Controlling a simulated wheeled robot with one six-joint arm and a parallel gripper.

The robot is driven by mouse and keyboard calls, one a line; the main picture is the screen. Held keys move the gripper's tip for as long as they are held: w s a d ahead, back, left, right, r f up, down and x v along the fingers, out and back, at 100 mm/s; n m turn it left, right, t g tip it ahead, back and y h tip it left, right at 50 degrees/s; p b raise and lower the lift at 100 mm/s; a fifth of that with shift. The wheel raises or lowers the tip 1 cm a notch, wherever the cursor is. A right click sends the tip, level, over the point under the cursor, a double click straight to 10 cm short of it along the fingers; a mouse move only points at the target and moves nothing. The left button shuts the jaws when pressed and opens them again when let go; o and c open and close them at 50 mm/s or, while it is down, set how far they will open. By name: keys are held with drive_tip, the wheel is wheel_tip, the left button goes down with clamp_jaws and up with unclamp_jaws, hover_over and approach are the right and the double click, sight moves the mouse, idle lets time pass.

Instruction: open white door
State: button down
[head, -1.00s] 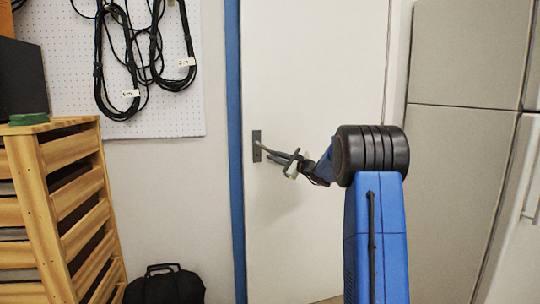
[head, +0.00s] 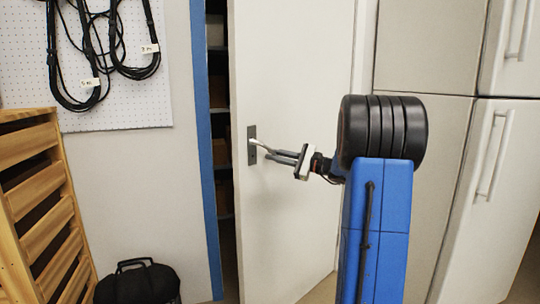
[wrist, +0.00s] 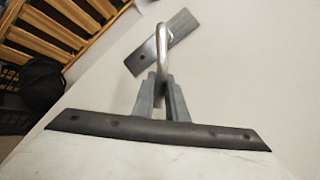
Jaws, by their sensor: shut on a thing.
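The white door (head: 290,90) stands ajar in the head view, with a dark gap along its left edge beside the blue frame (head: 204,150). Its metal lever handle (head: 258,146) sits on a dark plate near that edge. My gripper (head: 272,155) is at the handle, its fingers shut on the lever. In the wrist view, my gripper's fingers (wrist: 162,98) close around the lower part of the handle (wrist: 161,50), and the plate shows behind it. The door surface (wrist: 250,80) fills the right of that view.
Shelves (head: 219,120) show through the gap. A slatted wooden crate (head: 40,205) stands at the left, and a black bag (head: 138,284) lies on the floor by the wall. Tall white cabinets (head: 425,60) stand to the right of the door. Cables (head: 100,50) hang on a pegboard.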

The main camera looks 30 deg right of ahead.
drive_tip(key=c, duration=1.8)
unclamp_jaws()
drive_tip(key=shift+o, duration=0.2)
drive_tip(key=v, duration=1.7)
drive_tip(key=shift+s, duration=0.15)
drive_tip(key=shift+d, duration=0.15)
